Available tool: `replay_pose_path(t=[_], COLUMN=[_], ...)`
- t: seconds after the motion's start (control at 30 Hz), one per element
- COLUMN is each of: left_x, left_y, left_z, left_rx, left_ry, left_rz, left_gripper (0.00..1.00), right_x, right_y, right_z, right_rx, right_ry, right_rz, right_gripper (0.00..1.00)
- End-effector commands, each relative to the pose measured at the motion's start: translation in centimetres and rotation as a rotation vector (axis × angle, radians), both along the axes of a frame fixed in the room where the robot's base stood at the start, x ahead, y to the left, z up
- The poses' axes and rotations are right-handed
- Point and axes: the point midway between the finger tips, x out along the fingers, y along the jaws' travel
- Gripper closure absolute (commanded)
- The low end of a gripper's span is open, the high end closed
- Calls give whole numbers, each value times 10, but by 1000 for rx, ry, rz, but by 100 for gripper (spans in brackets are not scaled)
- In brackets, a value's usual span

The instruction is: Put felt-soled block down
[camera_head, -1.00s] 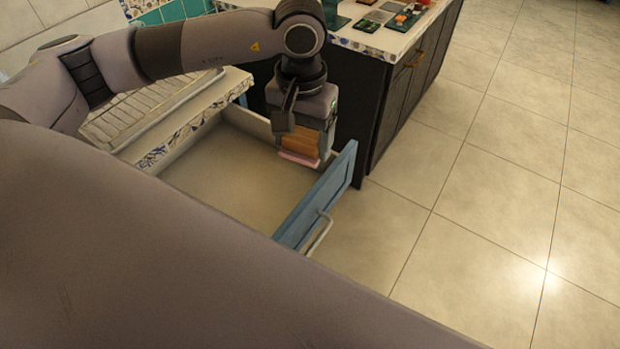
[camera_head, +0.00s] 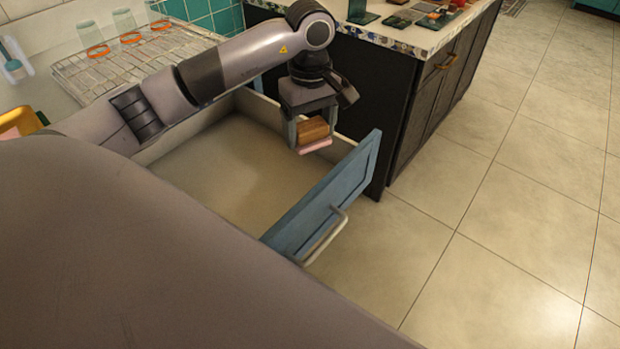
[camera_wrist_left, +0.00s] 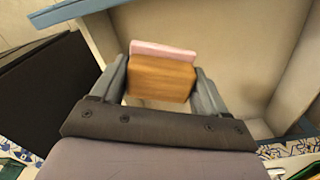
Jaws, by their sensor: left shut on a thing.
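The felt-soled block (camera_head: 312,130) is a brown wooden block with a pink sole on its lower side. My left gripper (camera_head: 313,137) is shut on it and holds it over the open drawer, near the drawer's far right corner by the blue front. In the left wrist view the block (camera_wrist_left: 160,78) sits between the two grey fingers, its pink sole facing away from the palm. Whether the sole touches anything is hard to tell, but it appears to be clear of the drawer floor. My right gripper is not in view.
The open drawer (camera_head: 225,165) looks empty, with a blue front (camera_head: 325,200) and a pale handle (camera_head: 328,238). A dark cabinet (camera_head: 440,100) with small items on its top stands behind. A rack (camera_head: 130,65) with glasses is at back left.

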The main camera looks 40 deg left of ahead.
Motion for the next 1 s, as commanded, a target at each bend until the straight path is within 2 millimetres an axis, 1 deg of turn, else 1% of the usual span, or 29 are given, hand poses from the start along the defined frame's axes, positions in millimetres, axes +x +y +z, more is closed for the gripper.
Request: replay_pose_path(t=[0.03, 0.1, 0.2, 0.3, 0.4, 0.57, 0.8, 0.87, 1.0], left_x=[-1, -1, -1, 0, 0, 0, 0, 0, 0], left_y=[0, -1, 0, -1, -1, 0, -1, -1, 0], left_z=[-17, -36, -60, -79, -90, -100, -134, -138, -137], left_rx=[0, -1, -2, -1, -2, -1, 0, -1, -1], left_ry=[6, 5, 3, 2, -1, 0, 1, 0, -2], left_rz=[0, 0, -1, -1, -1, -2, -1, -2, -3], left_gripper=[50, 50, 50, 50, 50, 50, 50, 50, 50], right_x=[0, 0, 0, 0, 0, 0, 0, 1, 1], right_y=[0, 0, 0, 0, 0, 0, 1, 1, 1], right_z=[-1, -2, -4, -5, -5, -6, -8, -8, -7], right_rx=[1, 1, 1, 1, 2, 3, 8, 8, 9], right_ry=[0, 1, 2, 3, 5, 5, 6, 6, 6], right_rz=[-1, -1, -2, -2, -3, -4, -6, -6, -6], right_gripper=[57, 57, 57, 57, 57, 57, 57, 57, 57])
